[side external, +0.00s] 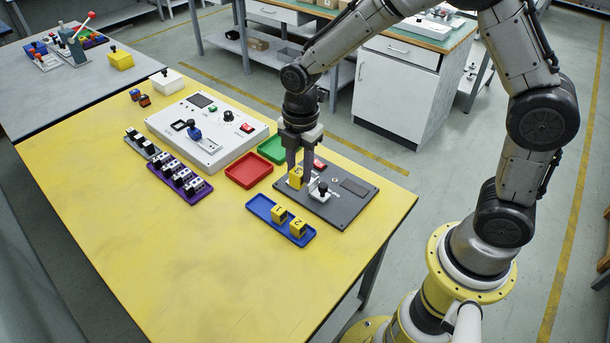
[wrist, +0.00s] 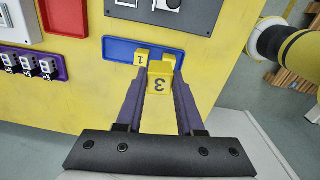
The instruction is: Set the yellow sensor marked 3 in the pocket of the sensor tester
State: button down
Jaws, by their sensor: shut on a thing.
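My gripper (side external: 296,160) is shut on a yellow sensor (side external: 295,179), whose number 3 faces the wrist camera; the sensor also shows between the fingers in the wrist view (wrist: 159,84). The sensor tester (side external: 352,208) is a dark grey panel with a small light-metal fixture and a black knob (side external: 322,188). In the side view the held sensor appears just left of this fixture; I cannot tell its height or whether it touches the panel. The pocket is not clearly visible. A blue tray (side external: 262,203) beside the tester holds yellow sensors marked 1 (side external: 279,214) and 2 (side external: 298,229).
A red tray (side external: 249,170) and a green tray (side external: 272,149) lie behind the blue tray. A white tester (side external: 215,146) and a purple rack (side external: 181,182) of parts stand to the left. The yellow table's front is clear.

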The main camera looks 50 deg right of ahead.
jog(key=w+d+f, duration=0.3)
jog(key=w+d, duration=0.2)
jog(key=w, duration=0.3)
jog(key=shift+m, duration=0.6)
jog(key=shift+w+d+f, duration=0.1)
jog(key=shift+d+f, duration=0.6)
jog(key=shift+f, duration=0.7)
jog(key=shift+w+d+f, duration=0.15)
jog(key=shift+d+f, duration=0.6)
jog(key=shift+f, duration=0.6)
jog(key=shift+w+d+f, duration=0.1)
jog(key=shift+d+f, duration=0.6)
jog(key=shift+f, duration=0.7)
jog(key=shift+f, duration=0.7)
jog(key=shift+c, duration=1.3)
grip_release()
notch_tip(320, 180, up, 8)
